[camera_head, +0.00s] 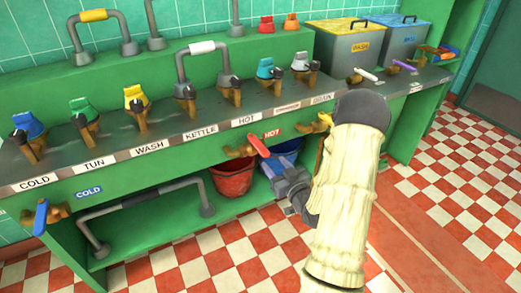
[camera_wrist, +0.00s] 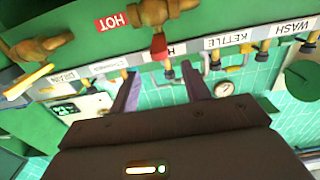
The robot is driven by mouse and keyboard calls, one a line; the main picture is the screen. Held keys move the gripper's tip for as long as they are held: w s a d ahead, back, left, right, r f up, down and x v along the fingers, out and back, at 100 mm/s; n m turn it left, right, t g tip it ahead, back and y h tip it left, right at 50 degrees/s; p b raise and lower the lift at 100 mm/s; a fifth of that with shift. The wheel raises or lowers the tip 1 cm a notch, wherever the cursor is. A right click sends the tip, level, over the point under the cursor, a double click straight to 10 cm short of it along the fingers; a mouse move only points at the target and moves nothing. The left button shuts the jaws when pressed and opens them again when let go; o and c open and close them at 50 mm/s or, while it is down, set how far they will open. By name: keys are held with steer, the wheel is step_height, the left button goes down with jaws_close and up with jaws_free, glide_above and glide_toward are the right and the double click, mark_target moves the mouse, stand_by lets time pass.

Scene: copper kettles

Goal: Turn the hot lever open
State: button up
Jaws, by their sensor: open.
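The hot lever (camera_head: 259,145) is a red handle on a brass valve (camera_head: 237,152) at the front of the green counter, beside a red HOT label (camera_head: 272,134). It slants down to the right in the head view. In the wrist view the red lever (camera_wrist: 159,46) points toward me below its brass valve (camera_wrist: 166,11). My gripper (camera_head: 267,168) is open and empty, just below the lever in the head view. In the wrist view its two fingers (camera_wrist: 161,78) are spread, with the lever just beyond the gap. I cannot tell whether a finger touches it.
A blue lever (camera_head: 41,216) marked COLD is at the far left. A brass tap with a yellow handle (camera_head: 322,122) is right of the hot lever, near my arm. A red bucket (camera_head: 232,180) and a blue bucket (camera_head: 287,152) stand under the counter. The checkered floor in front is clear.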

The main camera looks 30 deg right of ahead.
mark_target(261, 147)
steer(key=w, duration=1)
steer(key=shift+w+a+b, duration=0.2)
steer(key=shift+w+b, duration=0.1)
steer(key=shift+b, duration=0.05)
jaws_close()
